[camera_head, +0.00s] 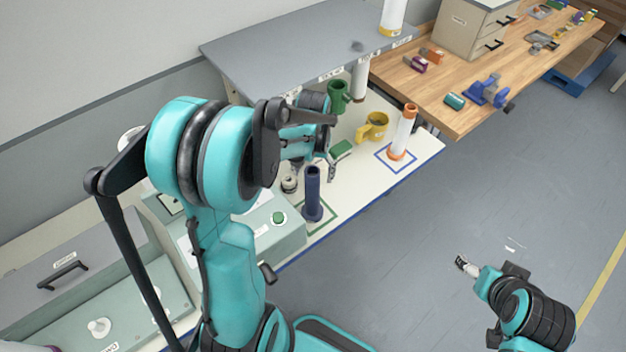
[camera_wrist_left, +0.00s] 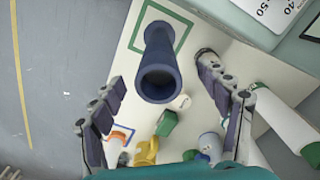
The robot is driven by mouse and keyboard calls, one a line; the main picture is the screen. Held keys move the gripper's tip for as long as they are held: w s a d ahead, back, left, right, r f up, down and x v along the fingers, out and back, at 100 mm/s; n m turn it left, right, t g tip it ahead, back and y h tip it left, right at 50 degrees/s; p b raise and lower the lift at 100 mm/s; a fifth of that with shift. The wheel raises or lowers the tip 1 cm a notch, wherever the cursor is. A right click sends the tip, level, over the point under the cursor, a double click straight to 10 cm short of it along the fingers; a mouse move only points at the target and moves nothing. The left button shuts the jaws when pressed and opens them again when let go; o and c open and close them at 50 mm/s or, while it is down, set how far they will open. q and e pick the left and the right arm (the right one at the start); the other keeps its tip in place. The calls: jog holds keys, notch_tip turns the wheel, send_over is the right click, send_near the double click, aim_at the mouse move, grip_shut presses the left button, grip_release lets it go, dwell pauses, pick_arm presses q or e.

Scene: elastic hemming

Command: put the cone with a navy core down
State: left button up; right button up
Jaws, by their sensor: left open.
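The navy-core cone (camera_head: 313,190) looks like a dark navy tube. It stands upright inside the green outline (camera_head: 329,215) on the pale worktop. In the left wrist view the same navy cone (camera_wrist_left: 158,60) has its open top toward the camera, and its foot is inside the green outline (camera_wrist_left: 185,38). My left gripper (camera_head: 312,172) is by the cone's top; in the left wrist view its fingers (camera_wrist_left: 161,80) are spread on either side of the cone, with gaps. My right gripper (camera_head: 463,264) is low over the floor, too small to read.
A white cone with orange ends (camera_head: 403,132) stands in a blue outline (camera_head: 383,165). A yellow mug (camera_head: 373,127), a green mug (camera_head: 339,97) and a green block (camera_head: 341,149) are near. A grey shelf (camera_head: 290,45) overhangs behind; a teal box with a green button (camera_head: 268,238) is close left.

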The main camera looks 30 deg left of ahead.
pick_arm(q)
notch_tip(320, 180, up, 5)
jog(key=shift+f, duration=0.1)
jog(key=s+d+r+m+t, duration=0.3)
jog(key=s+d+r+t, duration=0.4)
jog(key=s+d, duration=0.4)
jog(key=shift+s, duration=0.15)
jog(key=shift+r, duration=0.1)
jog(key=shift+s, duration=0.1)
